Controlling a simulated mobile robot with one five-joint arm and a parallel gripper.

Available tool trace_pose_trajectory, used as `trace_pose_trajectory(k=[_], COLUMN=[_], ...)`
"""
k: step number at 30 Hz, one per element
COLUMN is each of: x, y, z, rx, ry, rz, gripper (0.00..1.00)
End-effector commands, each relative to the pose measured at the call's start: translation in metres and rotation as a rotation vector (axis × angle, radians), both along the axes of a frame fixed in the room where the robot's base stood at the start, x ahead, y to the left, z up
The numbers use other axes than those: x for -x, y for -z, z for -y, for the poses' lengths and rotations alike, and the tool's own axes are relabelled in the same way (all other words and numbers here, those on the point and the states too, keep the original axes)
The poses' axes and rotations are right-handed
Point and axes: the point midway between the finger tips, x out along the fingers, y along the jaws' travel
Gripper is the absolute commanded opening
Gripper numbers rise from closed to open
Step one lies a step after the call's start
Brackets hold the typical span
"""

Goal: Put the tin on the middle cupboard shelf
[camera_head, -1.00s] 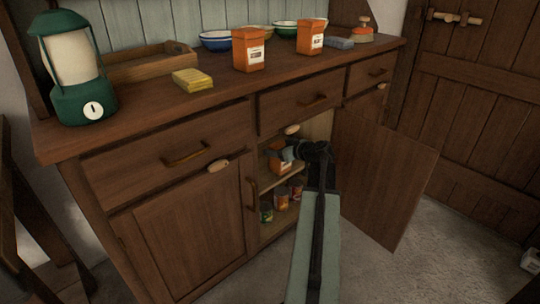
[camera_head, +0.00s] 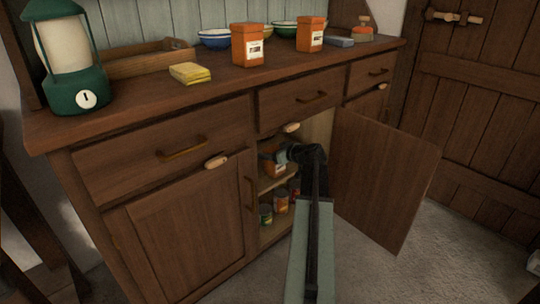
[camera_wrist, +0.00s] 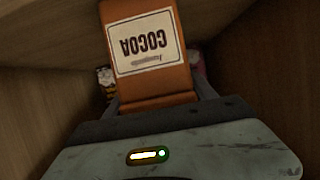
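An orange cocoa tin (camera_head: 273,165) is inside the open middle cupboard, just above the middle shelf (camera_head: 277,184). I cannot tell whether its base touches the shelf. In the wrist view the tin (camera_wrist: 148,55) fills the space between my fingers, and its label appears upside down. My gripper (camera_head: 281,155) reaches in through the cupboard opening and is shut on the tin. The gripper also shows in the wrist view (camera_wrist: 157,100). My arm partly hides the right side of the opening.
Several small cans (camera_head: 281,203) stand below the shelf. The open cupboard door (camera_head: 382,180) sticks out to the right of my arm. On the worktop are two orange tins (camera_head: 247,45) (camera_head: 310,35), a yellow sponge (camera_head: 190,73), bowls (camera_head: 215,38) and a green lantern (camera_head: 75,60).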

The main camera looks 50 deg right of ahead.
Motion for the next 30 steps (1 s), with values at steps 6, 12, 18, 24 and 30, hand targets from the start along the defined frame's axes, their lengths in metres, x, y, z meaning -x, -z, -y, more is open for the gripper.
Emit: trace_pose_trajectory(k=[6,12,18,24,30], x=[0.000,0.001,0.030,0.077,0.106], y=[0.000,-0.002,-0.019,-0.039,-0.048], z=[0.000,0.001,-0.003,-0.006,-0.007], rx=[0.001,0.000,0.001,0.000,0.000], ry=[0.000,0.001,0.003,0.003,0.003], rz=[-0.001,-0.001,-0.001,-0.001,-0.001], gripper=[0.86,0.86,0.86,0.86,0.86])
